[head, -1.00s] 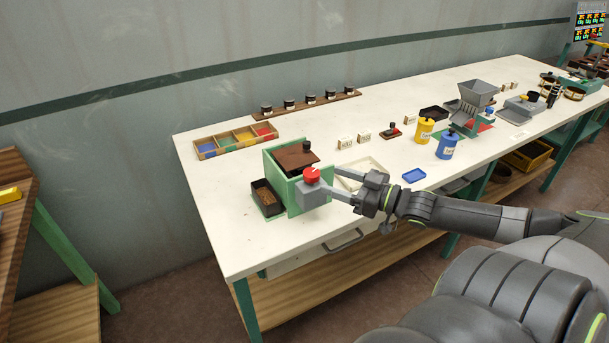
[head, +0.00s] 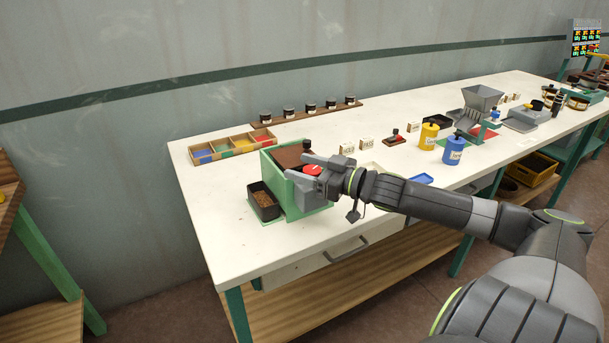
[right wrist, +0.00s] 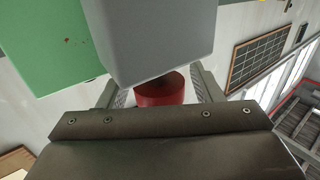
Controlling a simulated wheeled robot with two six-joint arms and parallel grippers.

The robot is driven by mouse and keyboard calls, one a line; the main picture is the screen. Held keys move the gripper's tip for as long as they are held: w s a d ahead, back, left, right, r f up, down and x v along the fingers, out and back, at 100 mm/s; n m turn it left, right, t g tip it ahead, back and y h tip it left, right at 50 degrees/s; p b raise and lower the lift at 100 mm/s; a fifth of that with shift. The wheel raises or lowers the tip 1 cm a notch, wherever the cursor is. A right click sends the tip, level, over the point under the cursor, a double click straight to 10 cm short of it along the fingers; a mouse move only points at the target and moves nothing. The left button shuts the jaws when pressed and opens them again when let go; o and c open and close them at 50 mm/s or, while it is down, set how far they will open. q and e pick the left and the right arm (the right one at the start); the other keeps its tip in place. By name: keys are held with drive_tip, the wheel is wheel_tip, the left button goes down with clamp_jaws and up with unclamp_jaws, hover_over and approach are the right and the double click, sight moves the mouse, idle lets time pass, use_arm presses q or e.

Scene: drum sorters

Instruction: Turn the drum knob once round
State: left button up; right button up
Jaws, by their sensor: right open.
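The red drum knob (head: 313,169) sits on the front right of a green box-shaped drum sorter (head: 283,190) near the table's left end. My right gripper (head: 303,170) is open, with its fingers reaching over the knob, partly hiding it in the head view. In the right wrist view, the red knob (right wrist: 160,91) lies between the two open fingers, with a narrow gap seeming to show on each side. A grey block (right wrist: 152,35) of the sorter covers the upper part of that view, beside a green panel (right wrist: 45,40). My left gripper is out of view.
A black tray with brown grains (head: 264,201) stands left of the sorter. A compartment tray (head: 232,147) and a rack of jars (head: 310,110) lie behind. Yellow (head: 429,136) and blue (head: 453,151) canisters stand to the right. A drawer handle (head: 346,250) projects below the table's front edge.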

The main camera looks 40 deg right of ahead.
idle(0.3)
drive_tip(key=c, duration=1)
drive_tip(key=shift+r, duration=0.1)
